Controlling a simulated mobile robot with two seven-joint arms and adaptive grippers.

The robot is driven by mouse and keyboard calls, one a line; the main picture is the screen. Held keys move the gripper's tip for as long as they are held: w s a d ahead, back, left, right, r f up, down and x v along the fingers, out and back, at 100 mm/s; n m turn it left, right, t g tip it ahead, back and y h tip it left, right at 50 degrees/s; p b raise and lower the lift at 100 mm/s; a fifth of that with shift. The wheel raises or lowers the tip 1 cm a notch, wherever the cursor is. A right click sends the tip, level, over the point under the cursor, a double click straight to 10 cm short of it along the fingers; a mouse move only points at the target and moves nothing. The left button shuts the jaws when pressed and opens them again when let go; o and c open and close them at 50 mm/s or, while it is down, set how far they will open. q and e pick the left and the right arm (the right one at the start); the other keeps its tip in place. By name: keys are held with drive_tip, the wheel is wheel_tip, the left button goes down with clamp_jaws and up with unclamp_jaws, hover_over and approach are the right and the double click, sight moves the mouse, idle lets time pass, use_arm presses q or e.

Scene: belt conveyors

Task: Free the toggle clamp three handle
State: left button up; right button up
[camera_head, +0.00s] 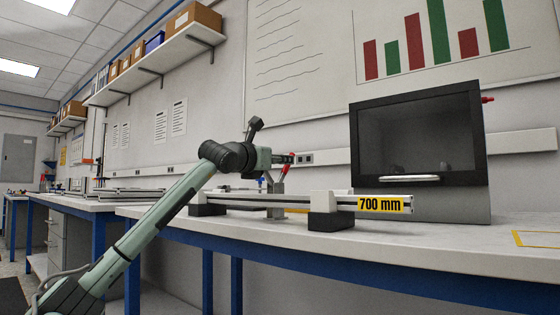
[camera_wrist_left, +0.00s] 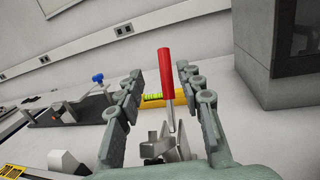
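The toggle clamp's red handle (camera_wrist_left: 167,80) stands nearly upright in the left wrist view, with its grey metal clamp body (camera_wrist_left: 165,146) below. My left gripper (camera_wrist_left: 160,70) is open, one finger on each side of the handle, with visible gaps between. In the head view my left gripper (camera_head: 276,159) reaches over the bench to the red handle (camera_head: 290,158), which is small there and partly hidden by it. No number shows on the clamp. My right gripper is in no view.
A metal rail (camera_head: 270,200) labelled 700 mm lies on blocks on the bench (camera_head: 420,238). A dark-fronted cabinet (camera_head: 418,140) stands at right. A yellow level (camera_wrist_left: 152,101) and a blue-knobbed tool (camera_wrist_left: 97,77) lie beyond the clamp.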

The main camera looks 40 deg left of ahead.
use_arm(q)
drive_tip(key=s+d, duration=0.2)
drive_tip(key=s, duration=0.9)
drive_tip(key=shift+s+f, duration=0.35)
drive_tip(key=shift+s, duration=0.05)
drive_tip(key=shift+a, duration=0.1)
